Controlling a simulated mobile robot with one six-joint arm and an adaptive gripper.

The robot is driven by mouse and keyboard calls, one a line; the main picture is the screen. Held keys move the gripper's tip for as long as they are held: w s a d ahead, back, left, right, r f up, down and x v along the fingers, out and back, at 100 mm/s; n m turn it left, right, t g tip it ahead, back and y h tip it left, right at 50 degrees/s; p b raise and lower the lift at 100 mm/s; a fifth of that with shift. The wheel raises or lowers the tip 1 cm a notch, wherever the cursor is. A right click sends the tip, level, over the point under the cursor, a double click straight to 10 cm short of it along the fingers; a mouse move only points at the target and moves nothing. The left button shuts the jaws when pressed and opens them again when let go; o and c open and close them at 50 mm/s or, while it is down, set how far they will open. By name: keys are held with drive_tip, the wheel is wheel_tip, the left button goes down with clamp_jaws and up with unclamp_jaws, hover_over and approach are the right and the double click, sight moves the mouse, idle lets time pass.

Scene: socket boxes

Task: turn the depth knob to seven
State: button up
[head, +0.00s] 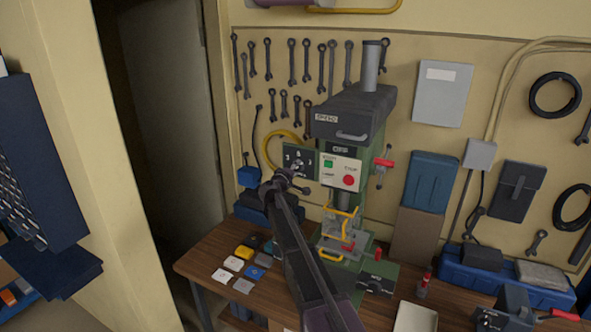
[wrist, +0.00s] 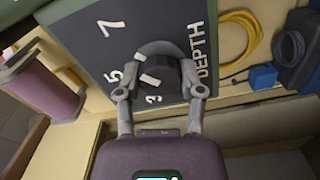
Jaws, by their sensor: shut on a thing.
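The panel carries the white figures 7, 5 and 3 and the word DEPTH. White marks show on or beside the knob on the side toward the 5; I cannot tell exactly which figure its pointer meets. My gripper (wrist: 159,93) is shut on the knob, one finger on each side. In the head view my gripper (head: 287,184) is at the small panel (head: 301,172) on the drill press's left; the knob is largely hidden there.
The green drill press (head: 352,120) has green and red buttons and a red-tipped lever (head: 384,163) on its right. Wrenches hang on the wall behind. A yellow cable (wrist: 242,35) lies beyond the panel.

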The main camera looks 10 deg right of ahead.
drive_tip(key=shift+w+m, duration=0.1)
drive_tip(key=shift+m, duration=1)
drive_tip(key=o, duration=1.2)
drive_tip(key=v, duration=1.2)
